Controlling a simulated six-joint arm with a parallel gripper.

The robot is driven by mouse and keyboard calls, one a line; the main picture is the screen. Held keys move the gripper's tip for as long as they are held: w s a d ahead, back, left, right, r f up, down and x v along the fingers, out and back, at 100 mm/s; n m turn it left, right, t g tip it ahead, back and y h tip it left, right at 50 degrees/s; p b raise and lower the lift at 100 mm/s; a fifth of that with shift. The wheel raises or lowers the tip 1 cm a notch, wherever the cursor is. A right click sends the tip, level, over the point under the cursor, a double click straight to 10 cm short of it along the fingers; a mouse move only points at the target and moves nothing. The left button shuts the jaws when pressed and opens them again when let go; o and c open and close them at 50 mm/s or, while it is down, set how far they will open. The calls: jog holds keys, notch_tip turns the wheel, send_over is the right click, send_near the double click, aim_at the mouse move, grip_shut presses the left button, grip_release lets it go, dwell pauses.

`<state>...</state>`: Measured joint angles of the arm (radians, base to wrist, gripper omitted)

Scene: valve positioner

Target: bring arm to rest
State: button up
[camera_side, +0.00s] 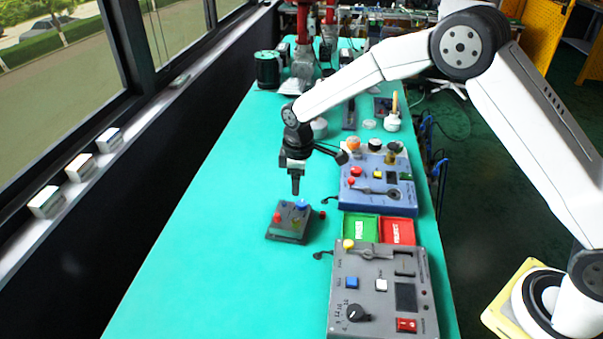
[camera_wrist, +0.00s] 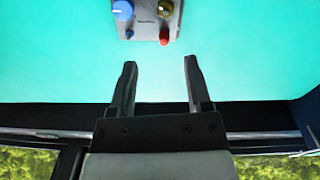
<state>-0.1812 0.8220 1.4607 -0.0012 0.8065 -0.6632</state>
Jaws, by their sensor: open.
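My gripper (camera_side: 295,186) hangs pointing down above the green table (camera_side: 190,245), just above the far side of a small dark grey box (camera_side: 287,236) with blue, red and yellow knobs. In the wrist view my gripper (camera_wrist: 158,75) shows two black fingers spread apart with nothing between them. The small box (camera_wrist: 150,22) lies beyond the fingertips at the top edge of that view, partly cut off, with a blue knob, a brass knob and a red knob. The fingers appear apart from the box.
A grey control panel (camera_side: 375,300) stands at the front right. Behind it are a green tray (camera_side: 360,228), a red tray (camera_side: 397,231) and a blue panel (camera_side: 385,200). Several items stand farther back. A window wall (camera_side: 100,135) runs along the left. The table's left front is clear.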

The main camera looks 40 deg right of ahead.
jog(key=s+d+r+m, duration=0.2)
jog(key=s+d+m, duration=0.1)
jog(key=s, duration=0.5)
jog(key=s+d+r+m+t, duration=0.1)
jog(key=s+d+r+m, duration=0.1)
jog(key=s, duration=0.6)
jog(key=s+d+r+m+t, duration=0.1)
jog(key=s+d+m, duration=0.3)
jog(key=s, duration=0.5)
jog(key=shift+d+r+m, duration=0.3)
jog(key=shift+d+r, duration=0.05)
jog(key=shift+r, duration=0.05)
